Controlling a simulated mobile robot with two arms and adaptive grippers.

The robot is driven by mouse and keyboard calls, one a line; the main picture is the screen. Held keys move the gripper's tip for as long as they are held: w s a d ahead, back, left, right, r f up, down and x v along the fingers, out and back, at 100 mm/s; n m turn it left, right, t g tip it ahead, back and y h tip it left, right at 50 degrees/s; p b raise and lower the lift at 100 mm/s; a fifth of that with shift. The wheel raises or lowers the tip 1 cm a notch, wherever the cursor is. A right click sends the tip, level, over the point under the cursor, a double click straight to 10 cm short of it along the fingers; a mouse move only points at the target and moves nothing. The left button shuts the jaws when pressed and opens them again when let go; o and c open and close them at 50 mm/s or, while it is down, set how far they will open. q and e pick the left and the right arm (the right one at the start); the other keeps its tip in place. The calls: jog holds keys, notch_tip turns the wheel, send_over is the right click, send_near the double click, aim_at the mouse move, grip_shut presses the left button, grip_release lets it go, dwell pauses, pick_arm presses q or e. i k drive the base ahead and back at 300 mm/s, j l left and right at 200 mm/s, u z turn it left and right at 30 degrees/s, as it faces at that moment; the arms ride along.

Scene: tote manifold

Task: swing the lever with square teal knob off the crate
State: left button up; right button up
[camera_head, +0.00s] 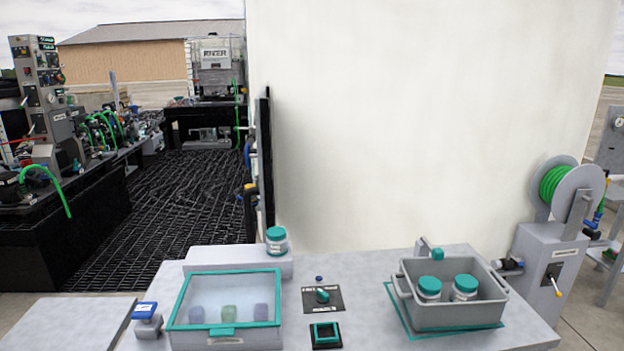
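The grey crate (458,316) stands on a teal-edged mat (408,325) at the right of the table and holds two teal-lidded jars, the left jar (429,289) and the right jar (465,287). A small grey lever with a teal knob (437,254) shows at the crate's back rim. The knob is too small to tell its exact shape, and I cannot tell whether the lever touches the rim. Neither of my grippers is in view.
A teal-framed clear-lidded box (225,341) with several coloured items stands at left. A teal-lidded jar (277,240) stands on a raised block behind it. A dial (322,296) and a square teal-rimmed button (325,333) lie mid-table. A hose reel (565,190) stands beyond the right edge.

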aim_at(438, 255)
jog(key=i+l, duration=0.25)
jog(key=l, duration=0.15)
jog(key=i+l, duration=0.25)
jog(key=l, duration=0.15)
jog(key=i+l, duration=0.25)
jog(key=l, duration=0.15)
jog(key=i+l+u, duration=0.1)
jog(key=i+l, duration=0.15)
jog(key=l, duration=0.15)
